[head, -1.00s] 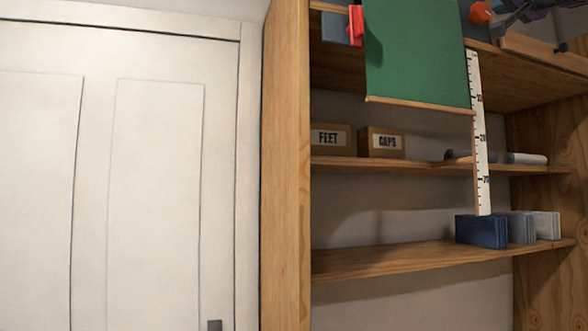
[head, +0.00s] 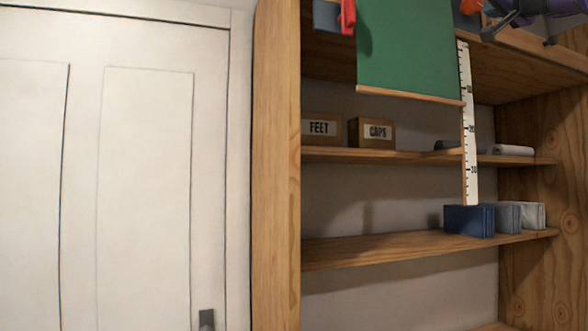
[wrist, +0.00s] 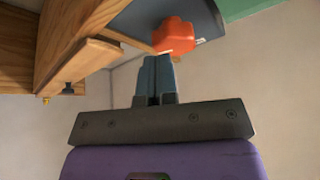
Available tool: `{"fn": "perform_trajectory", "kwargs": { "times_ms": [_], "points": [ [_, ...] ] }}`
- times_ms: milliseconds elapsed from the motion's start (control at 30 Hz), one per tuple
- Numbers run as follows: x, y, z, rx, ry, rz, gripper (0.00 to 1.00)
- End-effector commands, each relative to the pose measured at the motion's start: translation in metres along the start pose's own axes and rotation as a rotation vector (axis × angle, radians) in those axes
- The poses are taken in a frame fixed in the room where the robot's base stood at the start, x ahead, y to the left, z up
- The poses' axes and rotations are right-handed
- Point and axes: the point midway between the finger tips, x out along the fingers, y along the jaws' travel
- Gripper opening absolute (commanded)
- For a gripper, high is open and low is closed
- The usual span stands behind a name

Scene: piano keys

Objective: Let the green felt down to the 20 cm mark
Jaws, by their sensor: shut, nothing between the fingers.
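The green felt (head: 405,48) hangs flat in the head view, its top cut off by the picture. A thin wooden bar (head: 410,95) runs along its lower edge. The white ruler (head: 468,150) hangs at the felt's right side, with marks near 10, 20 and 30. The bar's right end appears a little below the 10 mark. An orange knob (wrist: 174,36) is just beyond my gripper (wrist: 157,58) in the wrist view; I cannot tell whether they touch. My gripper is shut and empty. In the head view, my gripper (head: 487,14) is at the top right by the knob (head: 470,6).
A red piece (head: 347,16) is at the felt's upper left. Boxes marked FEET (head: 321,128) and CAPS (head: 371,132) and grey rolls (head: 512,150) sit on the upper shelf. Blue and grey stacks (head: 468,220) stand on the lower shelf. A wooden ledge (wrist: 80,72) is left of my gripper.

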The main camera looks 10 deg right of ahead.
Motion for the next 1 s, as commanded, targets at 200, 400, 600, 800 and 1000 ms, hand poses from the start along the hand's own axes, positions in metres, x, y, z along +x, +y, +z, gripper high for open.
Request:
{"fn": "perform_trajectory", "kwargs": {
  "times_ms": [200,400,600,800,1000],
  "points": [
    [0.022,0.001,0.012,0.001,0.000,0.000,0.00],
    [0.033,0.001,0.018,0.000,0.000,0.001,0.00],
    [0.036,0.000,0.019,0.000,0.001,0.000,0.00],
    [0.036,0.000,0.019,0.000,0.000,0.000,0.00],
    [0.036,-0.001,0.019,0.000,0.000,-0.001,0.00]
  ]
}}
